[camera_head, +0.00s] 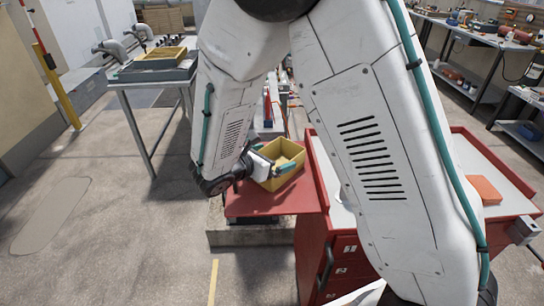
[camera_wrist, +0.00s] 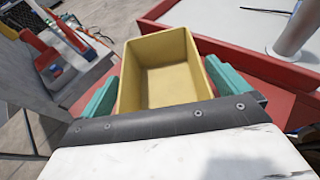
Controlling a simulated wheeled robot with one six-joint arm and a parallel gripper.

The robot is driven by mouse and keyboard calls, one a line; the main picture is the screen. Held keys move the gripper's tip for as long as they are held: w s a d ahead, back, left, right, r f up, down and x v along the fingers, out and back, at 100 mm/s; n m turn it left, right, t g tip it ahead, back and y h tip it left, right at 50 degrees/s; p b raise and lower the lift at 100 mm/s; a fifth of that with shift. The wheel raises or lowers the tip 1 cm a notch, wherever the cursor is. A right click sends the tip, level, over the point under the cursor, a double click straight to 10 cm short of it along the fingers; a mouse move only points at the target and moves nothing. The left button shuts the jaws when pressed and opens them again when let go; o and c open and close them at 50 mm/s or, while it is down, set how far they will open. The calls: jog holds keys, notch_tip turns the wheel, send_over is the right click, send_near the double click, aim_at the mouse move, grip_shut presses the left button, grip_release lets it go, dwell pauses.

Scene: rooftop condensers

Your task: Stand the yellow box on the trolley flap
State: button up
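The yellow box (camera_head: 283,176) is an open-topped bin, upright and empty inside, over the red trolley flap (camera_head: 262,205). I cannot tell whether its base touches the flap. My gripper (camera_head: 270,165) reaches it from the left in the head view. In the wrist view, the yellow box (camera_wrist: 165,82) sits between the two teal fingers of my gripper (camera_wrist: 165,90), one against each side. The fingers look shut on it. The flap joins the left side of the red trolley (camera_head: 322,235). My arm hides part of the trolley.
An orange block (camera_head: 484,190) lies on the trolley's pale top. A grey table (camera_head: 150,76) at the left holds a yellow tray (camera_head: 162,58). A workbench (camera_head: 465,36) with tools stands at the far right. The floor at the left is clear.

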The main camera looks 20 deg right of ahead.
jog(key=shift+r, duration=0.1)
jog(key=shift+s+a+r, duration=0.1)
jog(key=shift+a+r, duration=0.05)
jog(key=shift+a, duration=0.1)
jog(key=v, duration=1.1)
jog(key=s+d+r+m+g+y, duration=0.4)
jog(key=s+d+r+m+g, duration=0.4)
jog(key=d+m, duration=0.4)
jog(key=s+d+r+m+t+y, duration=0.1)
jog(key=s+m+y, duration=0.3)
jog(key=s, duration=0.4)
jog(key=s+d+r+m+t+y, duration=0.1)
jog(key=s+r+m+t+y, duration=0.1)
jog(key=s+r+m+y, duration=0.2)
jog(key=s+m, duration=0.3)
jog(key=s, duration=0.1)
jog(key=shift+d, duration=0.35)
